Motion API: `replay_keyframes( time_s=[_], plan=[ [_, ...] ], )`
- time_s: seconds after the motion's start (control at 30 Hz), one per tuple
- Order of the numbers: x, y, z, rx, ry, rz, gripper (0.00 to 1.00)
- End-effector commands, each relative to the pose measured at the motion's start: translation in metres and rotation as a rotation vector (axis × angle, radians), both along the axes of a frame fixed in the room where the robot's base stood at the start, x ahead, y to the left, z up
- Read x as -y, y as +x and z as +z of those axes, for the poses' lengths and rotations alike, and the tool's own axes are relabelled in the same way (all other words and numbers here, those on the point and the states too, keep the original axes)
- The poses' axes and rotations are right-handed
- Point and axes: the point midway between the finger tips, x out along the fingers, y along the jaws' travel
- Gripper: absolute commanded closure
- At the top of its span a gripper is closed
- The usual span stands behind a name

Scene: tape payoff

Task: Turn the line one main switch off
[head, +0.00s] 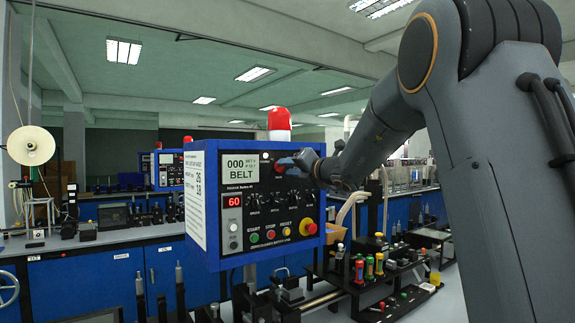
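A blue control box (212,252) with a dark front panel stands in the middle of the head view. Its display (240,168) reads "000" and "BELT", and a red readout (232,201) shows 60. Several black knobs run across the middle of the panel, above START, STOP and RESET buttons (270,235). A red-and-yellow mushroom button (308,229) is at lower right. I cannot pick out a labelled line one main switch. My gripper (298,163) is at the panel's upper right and covers that part. Whether it touches anything, and its finger opening, cannot be made out.
A red beacon (279,122) tops the box. A second similar blue box (168,170) stands behind to the left. A bench (90,240) with equipment and a pale reel (31,146) is at left. Rods and coloured fittings (369,266) crowd the lower right. My arm fills the right side.

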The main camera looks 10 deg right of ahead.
Motion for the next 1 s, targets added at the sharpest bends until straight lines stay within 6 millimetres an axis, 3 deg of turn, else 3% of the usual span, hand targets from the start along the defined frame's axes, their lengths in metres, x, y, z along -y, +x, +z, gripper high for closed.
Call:
replay_keyframes(
  time_s=[0.2, 0.47, 0.63, 1.0],
  plan=[
    [-0.0055, 0.0118, 0.0003, 0.0, -0.001, 0.001, 0.72],
    [-0.0058, 0.0128, -0.0003, 0.0, -0.001, 0.001, 0.72],
    [-0.0056, 0.0126, -0.0004, 0.0, -0.001, 0.001, 0.99],
    [-0.0054, 0.0128, -0.0013, 0.012, -0.028, 0.001, 1.0]
  ],
)
